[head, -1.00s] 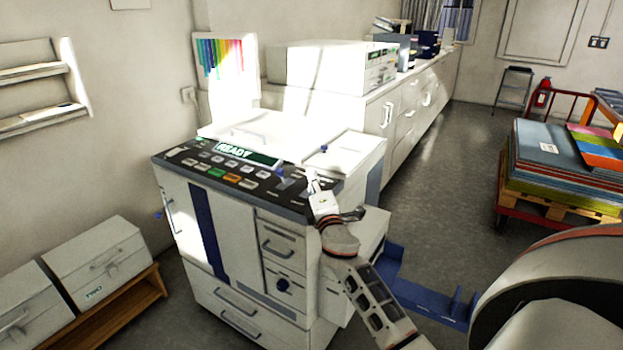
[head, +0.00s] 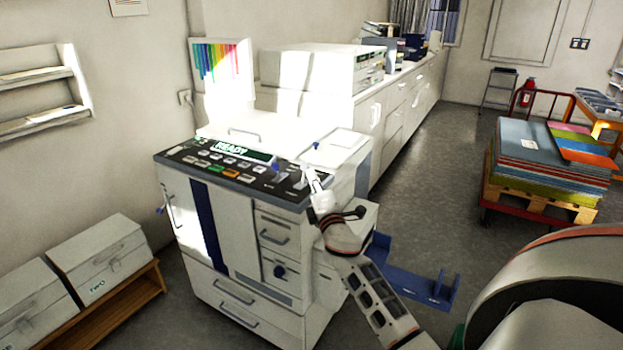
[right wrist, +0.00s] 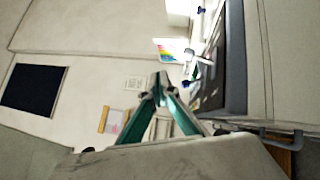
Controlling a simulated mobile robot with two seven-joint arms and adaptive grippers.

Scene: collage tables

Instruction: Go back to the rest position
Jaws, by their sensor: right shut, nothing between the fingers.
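My right gripper (head: 311,178) is shut and empty. In the head view it appears in front of the right end of the copier's dark control panel (head: 225,166); I cannot tell whether it touches it. In the right wrist view its green fingers meet at the tips (right wrist: 158,84), with the panel edge-on to their right. My right arm comes in from the lower right. My left gripper is not in view.
The white copier (head: 228,225) stands close by my right arm. A blue tray (head: 425,285) sticks out at its right. A red cart (head: 492,215) carries a pallet of coloured sheets (head: 540,150). White boxes (head: 105,262) sit on a low wooden shelf at left. Grey floor (head: 440,190) is clear between the copier and cart.

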